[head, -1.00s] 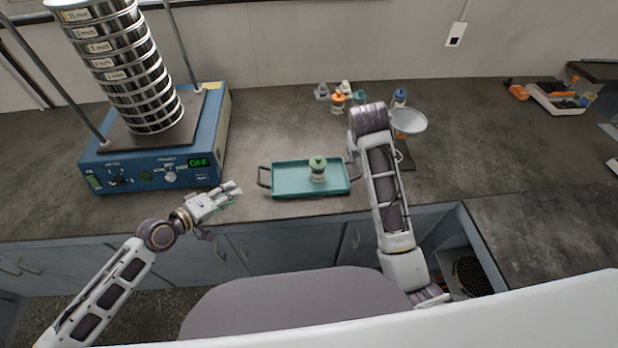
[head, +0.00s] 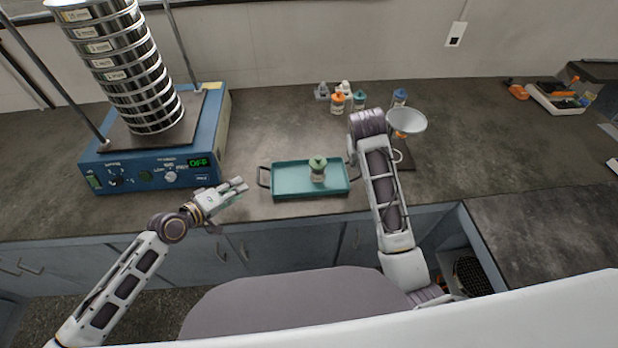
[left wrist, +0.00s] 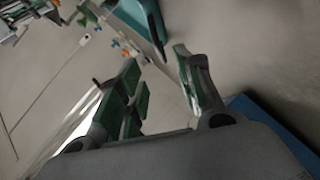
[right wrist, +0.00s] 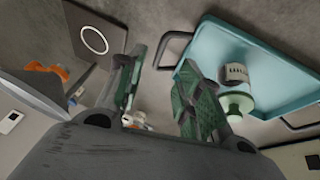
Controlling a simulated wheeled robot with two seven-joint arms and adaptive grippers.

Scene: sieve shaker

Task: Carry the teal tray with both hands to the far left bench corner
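The teal tray (head: 290,186) lies on the bench in front of me, with a dark handle at each end. A green-lidded jar (head: 318,169) stands in it; the right wrist view shows the jar (right wrist: 236,90) too. My left gripper (head: 241,187) is open and empty, just left of the tray's left handle (head: 263,177). The left wrist view shows its fingers apart and the tray (left wrist: 136,14) beyond. My right gripper (right wrist: 160,58) is open, its fingers apart close to the tray's right handle (right wrist: 172,48). In the head view my right arm mostly hides it.
A blue sieve shaker (head: 150,175) with a sieve stack stands at left, its display reading OFF. Several small bottles (head: 338,103) stand behind the tray. A white bowl (head: 406,121) is right of my right arm. The bench between shaker and bottles is clear.

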